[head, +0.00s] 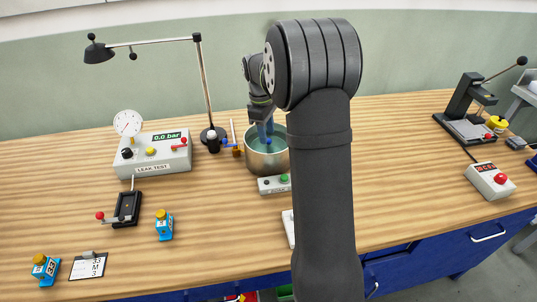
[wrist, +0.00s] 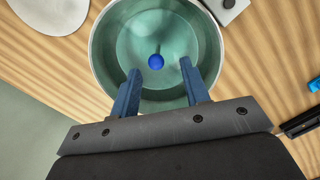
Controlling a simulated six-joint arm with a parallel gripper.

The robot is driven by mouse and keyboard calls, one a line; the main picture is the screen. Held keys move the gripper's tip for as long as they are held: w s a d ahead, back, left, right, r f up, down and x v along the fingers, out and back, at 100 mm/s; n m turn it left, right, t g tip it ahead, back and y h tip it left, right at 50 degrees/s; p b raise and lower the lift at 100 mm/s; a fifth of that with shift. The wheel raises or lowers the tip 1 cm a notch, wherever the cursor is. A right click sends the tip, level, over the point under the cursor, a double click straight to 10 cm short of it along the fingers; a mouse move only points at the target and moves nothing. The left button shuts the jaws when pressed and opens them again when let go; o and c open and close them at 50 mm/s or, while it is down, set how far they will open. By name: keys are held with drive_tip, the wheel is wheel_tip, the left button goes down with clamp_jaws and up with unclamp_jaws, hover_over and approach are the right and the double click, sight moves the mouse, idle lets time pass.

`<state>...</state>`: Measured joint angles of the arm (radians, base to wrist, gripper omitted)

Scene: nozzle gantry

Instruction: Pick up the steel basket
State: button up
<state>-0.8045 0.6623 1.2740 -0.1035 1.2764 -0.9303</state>
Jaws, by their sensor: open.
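A round steel vessel (head: 280,163) with greenish liquid stands at the back middle of the bench, and its rim fills the top of the wrist view (wrist: 95,55). A blue ball (wrist: 156,61) shows near the middle of the vessel, between my fingertips in the picture. I cannot make out basket walls or mesh in the liquid, nor whether the ball is part of a basket. My gripper (head: 265,132) points down over the vessel with its blue fingers apart, and they also show in the wrist view (wrist: 160,67). Nothing shows held between them. My arm hides the vessel's right side in the head view.
A leak test box (head: 155,153) with a gauge stands left of the vessel, beside a lamp (head: 207,95). A small button box (head: 273,184) sits in front of the vessel. A press (head: 468,120) and a control box (head: 490,180) stand at right.

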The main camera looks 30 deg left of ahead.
drive_tip(key=f, duration=0.7)
drive_tip(key=shift+w+d+f, duration=0.15)
drive_tip(key=shift+w+f, duration=0.05)
drive_tip(key=shift+w, duration=0.15)
clamp_jaws()
